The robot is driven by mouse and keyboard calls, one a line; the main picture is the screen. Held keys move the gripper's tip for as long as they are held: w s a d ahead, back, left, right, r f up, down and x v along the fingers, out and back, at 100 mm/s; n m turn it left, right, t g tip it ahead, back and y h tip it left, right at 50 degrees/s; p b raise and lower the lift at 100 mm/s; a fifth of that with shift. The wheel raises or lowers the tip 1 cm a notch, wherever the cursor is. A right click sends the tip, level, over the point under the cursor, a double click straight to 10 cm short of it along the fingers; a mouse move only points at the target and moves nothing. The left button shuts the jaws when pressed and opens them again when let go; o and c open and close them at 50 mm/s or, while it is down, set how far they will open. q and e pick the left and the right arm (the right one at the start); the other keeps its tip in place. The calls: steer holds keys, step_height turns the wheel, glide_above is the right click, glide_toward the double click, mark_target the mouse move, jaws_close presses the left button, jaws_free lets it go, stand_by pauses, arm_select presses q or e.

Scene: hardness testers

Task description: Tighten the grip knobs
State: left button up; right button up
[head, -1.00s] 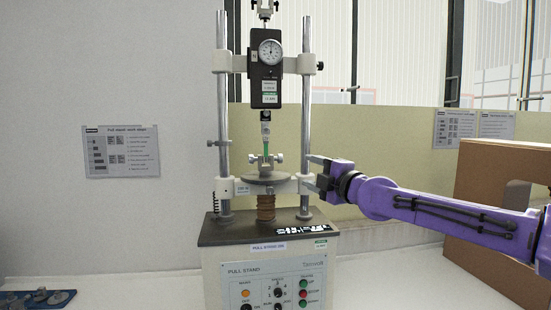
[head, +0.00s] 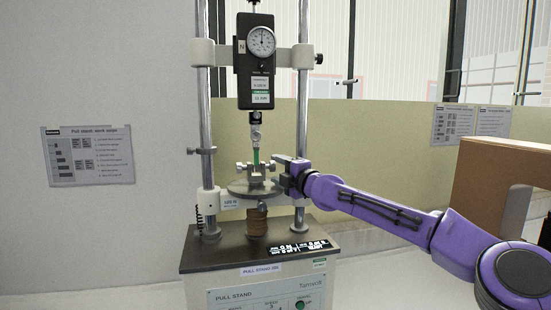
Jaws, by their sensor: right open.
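The lower grip (head: 257,171) stands on the round grey plate (head: 241,188) of the pull stand, with a small knob (head: 240,166) sticking out on its left. Its right side is close to my right gripper, and the knob there is largely hidden. A green strip (head: 256,156) runs upright between the lower grip and the upper grip (head: 256,133), which hangs under the black force gauge (head: 259,90). My right gripper (head: 279,172) is open, with its fingers pointing left at the lower grip's right side. I cannot tell whether they touch the knob. My left gripper is not in view.
Two steel columns (head: 302,130) flank the grips, the right one just beside my right gripper. The stand's dark base top (head: 216,252) lies below. A work-steps sheet (head: 88,156) hangs on the left wall.

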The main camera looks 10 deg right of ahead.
steer(key=shift+x, duration=0.75)
steer(key=shift+w+r+p, duration=0.1)
steer(key=shift+w+p, duration=0.15)
steer(key=shift+p, duration=0.15)
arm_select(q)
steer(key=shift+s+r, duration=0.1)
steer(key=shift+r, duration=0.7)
arm_select(e)
steer(key=shift+d, duration=0.1)
steer(key=shift+s, duration=0.1)
steer(key=shift+c, duration=0.2)
